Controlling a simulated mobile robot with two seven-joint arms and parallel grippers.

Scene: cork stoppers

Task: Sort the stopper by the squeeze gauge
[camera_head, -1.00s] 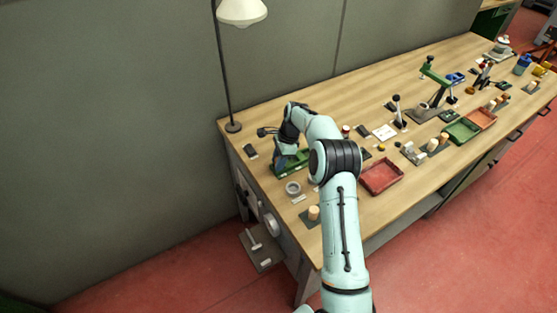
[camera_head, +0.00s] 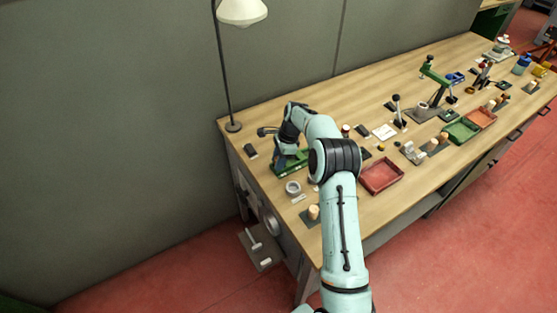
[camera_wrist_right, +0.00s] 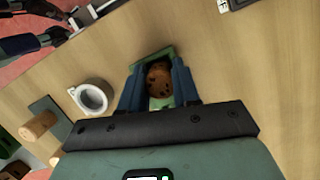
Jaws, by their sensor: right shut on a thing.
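My right gripper (camera_head: 283,161) is at the near left end of the bench, over a green tray-like piece (camera_head: 304,157). In the right wrist view its two blue fingers (camera_wrist_right: 159,88) are shut on a brown cork stopper (camera_wrist_right: 159,78) with dark pits, seen end on. Green edges of the piece (camera_wrist_right: 166,53) show behind the stopper. I cannot tell whether the stopper touches it. The squeeze gauge cannot be clearly picked out. My left gripper is not in view.
A grey ring (camera_head: 293,188) and a pale cork on a dark pad (camera_head: 313,212) stand close by, near the bench edge. A red tray (camera_head: 381,177) lies right of my arm. A lamp (camera_head: 233,127) stands at the back left. Farther right are more trays and tools.

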